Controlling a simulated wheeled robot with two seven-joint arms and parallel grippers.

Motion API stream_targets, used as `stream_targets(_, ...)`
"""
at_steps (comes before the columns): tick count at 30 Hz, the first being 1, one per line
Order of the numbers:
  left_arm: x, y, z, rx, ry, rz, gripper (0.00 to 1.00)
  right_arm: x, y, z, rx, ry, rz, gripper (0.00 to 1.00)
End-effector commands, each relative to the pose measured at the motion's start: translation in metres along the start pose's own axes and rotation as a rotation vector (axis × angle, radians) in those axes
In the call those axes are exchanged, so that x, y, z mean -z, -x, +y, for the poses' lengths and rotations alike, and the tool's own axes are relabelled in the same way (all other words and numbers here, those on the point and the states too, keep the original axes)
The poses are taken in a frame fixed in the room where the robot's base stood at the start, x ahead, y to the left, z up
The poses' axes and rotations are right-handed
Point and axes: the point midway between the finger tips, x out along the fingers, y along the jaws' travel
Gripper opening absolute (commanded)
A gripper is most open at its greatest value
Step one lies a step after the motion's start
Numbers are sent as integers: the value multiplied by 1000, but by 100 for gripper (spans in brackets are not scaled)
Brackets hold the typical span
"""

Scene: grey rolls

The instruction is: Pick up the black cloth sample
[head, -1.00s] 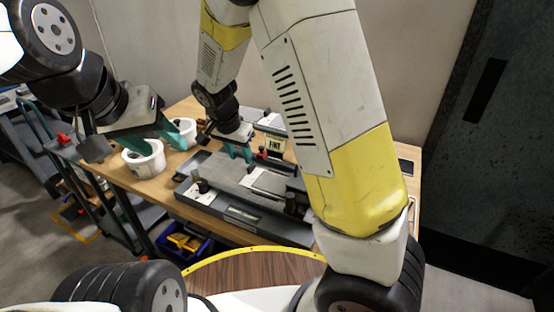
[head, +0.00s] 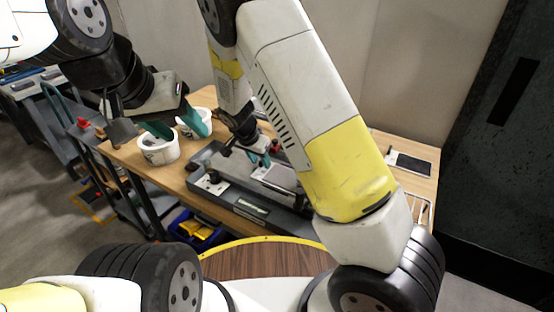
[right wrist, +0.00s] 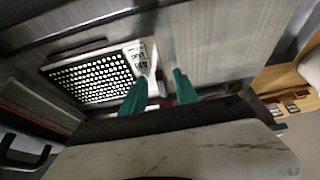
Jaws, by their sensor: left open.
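I cannot single out the black cloth sample for certain. A flat black rectangle with a pale border (head: 411,164) lies at the right of the wooden table (head: 222,103) in the head view. My left gripper (head: 178,126), with green fingers, is open at the two white tubs. My right gripper (head: 260,160) is low over the grey machine (head: 215,163). In the right wrist view its green fingers (right wrist: 160,84) stand apart, with a pale strip and a small dark part showing between them. A black panel with white dots (right wrist: 90,75) and a printed label (right wrist: 135,54) lies just beyond.
White tubs (head: 158,153) stand at the table's left. A blue bin with yellow items (head: 195,232) sits below the front edge. A dark cabinet (head: 495,150) stands at the right. My right arm hides part of the table.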

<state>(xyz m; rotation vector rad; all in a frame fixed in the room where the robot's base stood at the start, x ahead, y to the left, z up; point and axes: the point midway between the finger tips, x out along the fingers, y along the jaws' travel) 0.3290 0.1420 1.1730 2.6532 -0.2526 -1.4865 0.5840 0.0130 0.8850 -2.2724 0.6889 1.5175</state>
Motion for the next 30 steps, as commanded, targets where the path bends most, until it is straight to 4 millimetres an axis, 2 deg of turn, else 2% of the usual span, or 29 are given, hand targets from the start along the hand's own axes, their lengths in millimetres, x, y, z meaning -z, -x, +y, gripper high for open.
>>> stream_targets(4, 0, 0, 0, 0, 0, 0, 52, 0, 0, 0, 1, 0, 0, 34)
stream_targets(9, 0, 0, 0, 0, 0, 0, 52, 0, 0, 0, 0, 0, 0, 1)
stream_targets(23, 0, 0, 0, 0, 0, 0, 52, 1, 2, 0, 1, -1, 0, 0)
stream_targets(30, 0, 0, 0, 0, 0, 0, 52, 9, 23, -1, 4, -3, 1, 0)
